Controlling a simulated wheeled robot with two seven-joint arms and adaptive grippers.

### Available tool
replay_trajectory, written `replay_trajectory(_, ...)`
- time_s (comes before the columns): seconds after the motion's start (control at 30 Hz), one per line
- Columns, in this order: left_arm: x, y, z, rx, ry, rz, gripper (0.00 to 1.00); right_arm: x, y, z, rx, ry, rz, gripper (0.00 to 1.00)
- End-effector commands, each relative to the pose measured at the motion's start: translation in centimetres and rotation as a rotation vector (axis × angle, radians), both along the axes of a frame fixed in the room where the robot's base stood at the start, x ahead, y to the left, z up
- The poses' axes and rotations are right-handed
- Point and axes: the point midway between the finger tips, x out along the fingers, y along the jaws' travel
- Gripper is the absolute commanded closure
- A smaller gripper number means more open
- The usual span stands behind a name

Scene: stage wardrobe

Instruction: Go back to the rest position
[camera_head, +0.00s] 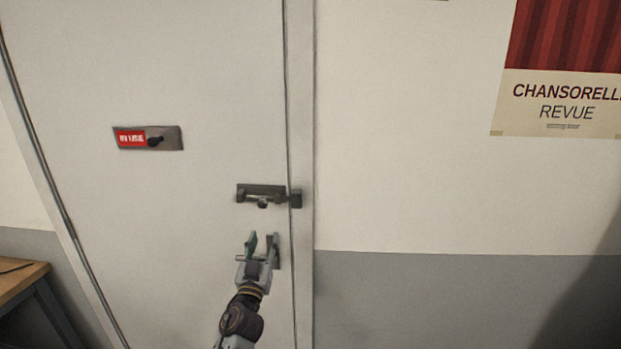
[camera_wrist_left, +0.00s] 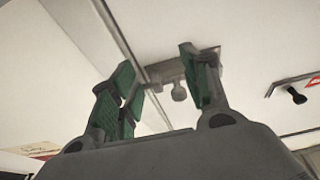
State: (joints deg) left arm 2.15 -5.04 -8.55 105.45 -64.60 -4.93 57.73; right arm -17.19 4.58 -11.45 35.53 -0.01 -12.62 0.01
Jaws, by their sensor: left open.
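My left gripper (camera_head: 262,239) is open and empty in front of the white door (camera_head: 170,230), just below the dark slide bolt (camera_head: 262,190). The bolt has a small round knob hanging under it. Its keeper (camera_head: 295,199) sits on the frame at the right; I cannot tell whether the bar is inside it. In the left wrist view, the open green-padded fingers (camera_wrist_left: 157,60) stand apart, with the bolt's knob (camera_wrist_left: 179,92) showing between them, apparently untouched. A handle or plate behind the gripper is mostly hidden. My right gripper is out of view.
A sign plate (camera_head: 165,138) with a red panel and dark knob is on the door. A wooden-topped table (camera_head: 20,278) stands at lower left. A poster (camera_head: 560,100) hangs on the wall at right. The wall right of the frame has no obstacle in front.

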Motion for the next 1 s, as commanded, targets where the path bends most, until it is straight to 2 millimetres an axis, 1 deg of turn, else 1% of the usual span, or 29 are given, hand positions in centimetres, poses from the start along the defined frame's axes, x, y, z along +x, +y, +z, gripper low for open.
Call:
replay_trajectory(0.03, 0.2, -0.1, -2.3, 0.006, 0.039, -0.003, 0.53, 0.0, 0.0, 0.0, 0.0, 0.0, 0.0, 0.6)
replay_trajectory(0.07, 0.3, -0.2, -3.6, 0.008, 0.062, -0.004, 0.53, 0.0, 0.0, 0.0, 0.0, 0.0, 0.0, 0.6)
replay_trajectory(0.1, 0.4, -0.3, -5.5, 0.012, 0.093, -0.006, 0.53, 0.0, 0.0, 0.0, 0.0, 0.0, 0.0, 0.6)
replay_trajectory(0.17, 0.4, -0.4, -8.3, 0.019, 0.139, -0.008, 0.53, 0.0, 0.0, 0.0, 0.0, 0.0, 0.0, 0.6)
replay_trajectory(0.2, 0.4, -0.5, -10.1, 0.024, 0.17, -0.01, 0.53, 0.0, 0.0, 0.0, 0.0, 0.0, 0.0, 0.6)
replay_trajectory(0.23, 0.3, -0.6, -11.5, 0.027, 0.193, -0.012, 0.53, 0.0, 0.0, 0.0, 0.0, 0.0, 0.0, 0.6)
replay_trajectory(0.27, 0.2, -0.6, -12.9, 0.031, 0.217, -0.013, 0.53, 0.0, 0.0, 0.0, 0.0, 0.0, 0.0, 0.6)
replay_trajectory(0.3, 0.0, -0.6, -14.8, 0.036, 0.248, -0.015, 0.53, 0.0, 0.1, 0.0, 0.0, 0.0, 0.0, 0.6)
replay_trajectory(0.47, -1.2, -0.7, -22.1, 0.054, 0.37, -0.023, 0.53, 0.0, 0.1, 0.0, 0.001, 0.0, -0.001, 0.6)
replay_trajectory(0.5, -1.6, -0.7, -23.9, 0.059, 0.401, -0.024, 0.53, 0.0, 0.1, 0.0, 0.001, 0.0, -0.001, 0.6)
replay_trajectory(0.57, -2.3, -0.6, -26.6, 0.065, 0.447, -0.027, 0.53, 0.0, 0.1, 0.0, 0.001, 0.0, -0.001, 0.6)
replay_trajectory(0.6, -2.9, -0.6, -28.4, 0.069, 0.478, -0.029, 0.53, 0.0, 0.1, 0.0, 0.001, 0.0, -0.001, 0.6)
replay_trajectory(0.67, -3.8, -0.5, -31.0, 0.077, 0.523, -0.031, 0.53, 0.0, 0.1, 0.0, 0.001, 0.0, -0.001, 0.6)
replay_trajectory(0.7, -4.5, -0.4, -32.7, 0.082, 0.554, -0.033, 0.53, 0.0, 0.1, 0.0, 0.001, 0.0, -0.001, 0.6)
replay_trajectory(0.77, -5.6, -0.3, -35.3, 0.088, 0.599, -0.036, 0.53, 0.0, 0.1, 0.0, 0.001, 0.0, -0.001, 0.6)
replay_trajectory(0.8, -6.4, -0.2, -36.9, 0.093, 0.629, -0.038, 0.53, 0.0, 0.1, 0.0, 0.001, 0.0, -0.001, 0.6)
replay_trajectory(0.87, -7.6, 0.0, -39.4, 0.099, 0.674, -0.04, 0.53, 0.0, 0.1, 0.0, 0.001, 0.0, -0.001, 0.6)
replay_trajectory(0.9, -8.5, 0.1, -41.0, 0.105, 0.704, -0.042, 0.53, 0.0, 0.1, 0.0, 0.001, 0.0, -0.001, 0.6)
replay_trajectory(0.97, -10.0, 0.3, -43.4, 0.112, 0.749, -0.045, 0.53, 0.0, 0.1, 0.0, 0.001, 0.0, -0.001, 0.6)
replay_trajectory(1.0, -10.9, 0.4, -44.9, 0.116, 0.778, -0.046, 0.53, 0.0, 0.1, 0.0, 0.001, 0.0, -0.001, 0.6)
